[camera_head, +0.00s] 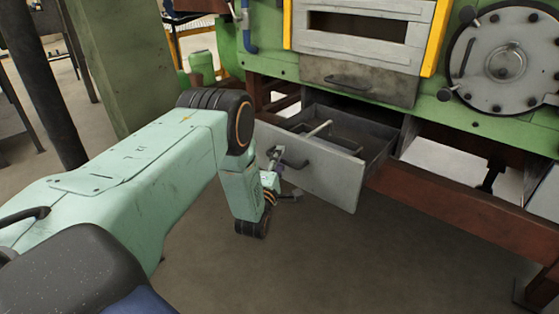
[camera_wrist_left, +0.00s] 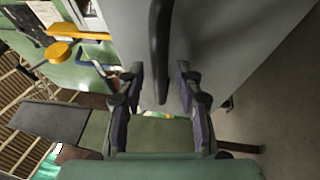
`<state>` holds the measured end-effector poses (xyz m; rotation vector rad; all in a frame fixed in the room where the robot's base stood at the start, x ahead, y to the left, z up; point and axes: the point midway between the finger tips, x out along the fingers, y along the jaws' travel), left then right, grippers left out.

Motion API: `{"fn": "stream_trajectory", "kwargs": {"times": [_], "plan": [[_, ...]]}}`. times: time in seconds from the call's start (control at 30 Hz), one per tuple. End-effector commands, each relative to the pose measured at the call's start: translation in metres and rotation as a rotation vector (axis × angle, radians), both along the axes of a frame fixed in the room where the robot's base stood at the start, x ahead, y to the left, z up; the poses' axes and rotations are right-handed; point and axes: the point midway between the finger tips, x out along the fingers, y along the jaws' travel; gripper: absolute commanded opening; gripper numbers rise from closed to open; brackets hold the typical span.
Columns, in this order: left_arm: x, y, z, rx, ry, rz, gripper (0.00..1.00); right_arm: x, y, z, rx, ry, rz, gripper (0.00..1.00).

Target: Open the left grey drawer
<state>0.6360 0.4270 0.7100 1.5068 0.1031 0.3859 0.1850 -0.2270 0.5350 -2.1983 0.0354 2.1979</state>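The left grey drawer (camera_head: 325,172) stands pulled out from the green furnace, with its inside showing from above. Its dark bar handle (camera_head: 292,163) is on the front panel. My left gripper (camera_head: 277,162) is at the handle, in front of the drawer. In the left wrist view the grey drawer front (camera_wrist_left: 225,40) is close, and the dark handle (camera_wrist_left: 160,45) reaches down between the two fingers of my left gripper (camera_wrist_left: 160,85). The fingers are apart, with gaps beside the handle. My right gripper is not in view.
The green furnace (camera_head: 263,62) stands behind, with a closed grey panel (camera_head: 360,82) above the drawer. A brown beam (camera_head: 455,205) runs right of the drawer. A green post (camera_head: 125,60) stands at the left. The floor (camera_head: 330,260) before the drawer is clear.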

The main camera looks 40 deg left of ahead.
Motion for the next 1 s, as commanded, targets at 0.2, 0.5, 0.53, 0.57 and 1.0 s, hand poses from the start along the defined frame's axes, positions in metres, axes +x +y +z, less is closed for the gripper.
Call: {"fn": "stream_trajectory", "kwargs": {"times": [0.2, 0.5, 0.53, 0.57, 1.0], "plan": [[-0.002, 0.000, -0.001, 0.000, 0.001, 0.000, 0.35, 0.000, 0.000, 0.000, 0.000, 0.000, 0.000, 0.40], [-0.043, -0.014, -0.010, -0.002, 0.006, 0.001, 0.35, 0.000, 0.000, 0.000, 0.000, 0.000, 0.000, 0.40], [-0.049, -0.016, -0.011, -0.002, 0.006, 0.001, 0.35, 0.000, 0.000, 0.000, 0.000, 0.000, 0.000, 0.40], [-0.055, -0.018, -0.012, -0.002, 0.007, 0.000, 0.35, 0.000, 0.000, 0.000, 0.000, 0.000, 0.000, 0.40], [-0.110, -0.037, -0.021, 0.000, 0.001, 0.000, 0.35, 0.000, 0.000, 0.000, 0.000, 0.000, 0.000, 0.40]]}}
